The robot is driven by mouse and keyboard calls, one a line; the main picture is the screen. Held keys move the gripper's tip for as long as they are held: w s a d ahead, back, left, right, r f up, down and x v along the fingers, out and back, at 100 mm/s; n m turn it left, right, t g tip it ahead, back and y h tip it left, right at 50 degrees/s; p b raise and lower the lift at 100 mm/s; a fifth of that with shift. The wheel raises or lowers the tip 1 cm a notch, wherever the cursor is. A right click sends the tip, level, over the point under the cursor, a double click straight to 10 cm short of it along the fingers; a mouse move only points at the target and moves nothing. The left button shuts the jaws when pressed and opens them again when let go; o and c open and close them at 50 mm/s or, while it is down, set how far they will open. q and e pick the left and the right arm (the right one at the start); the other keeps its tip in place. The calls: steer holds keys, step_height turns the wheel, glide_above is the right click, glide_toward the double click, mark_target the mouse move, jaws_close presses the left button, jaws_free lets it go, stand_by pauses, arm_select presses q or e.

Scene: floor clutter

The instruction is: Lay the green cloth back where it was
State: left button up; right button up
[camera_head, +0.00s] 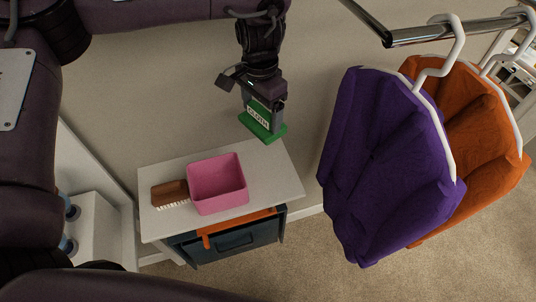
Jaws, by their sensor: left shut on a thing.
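The green cloth (263,126) carries a white label reading "CLOTH". My left gripper (264,98) points down from the top of the view and is shut on the cloth. It holds the cloth in front of the wall, near the back right of the white tabletop (275,172) in the picture. I cannot tell how high above the tabletop the cloth is. My right gripper is not in view.
A pink open box (217,184) and a brown brush (170,194) with white bristles stand on the tabletop. Below is a dark drawer (233,243) with an orange thing at its top. Purple (385,165) and orange (480,140) garments hang from a rail at right.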

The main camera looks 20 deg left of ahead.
mark_target(259, 127)
arm_select(q)
steer(key=f, duration=0.1)
steer(key=s+f, duration=0.1)
steer(key=f, duration=0.1)
steer(key=s+f, duration=0.1)
steer(key=f, duration=0.1)
steer(key=shift+s+f, duration=0.1)
steer(key=shift+s, duration=0.05)
steer(key=f, duration=0.3)
steer(key=f+b, duration=0.1)
steer(key=f, duration=0.6)
steer(key=shift+w+b, duration=0.35)
steer(key=shift+s+f, duration=0.1)
steer(key=shift+f, duration=0.25)
step_height(259, 127, down, 3)
steer(key=shift+f+b, duration=0.1)
steer(key=shift+b, duration=0.45)
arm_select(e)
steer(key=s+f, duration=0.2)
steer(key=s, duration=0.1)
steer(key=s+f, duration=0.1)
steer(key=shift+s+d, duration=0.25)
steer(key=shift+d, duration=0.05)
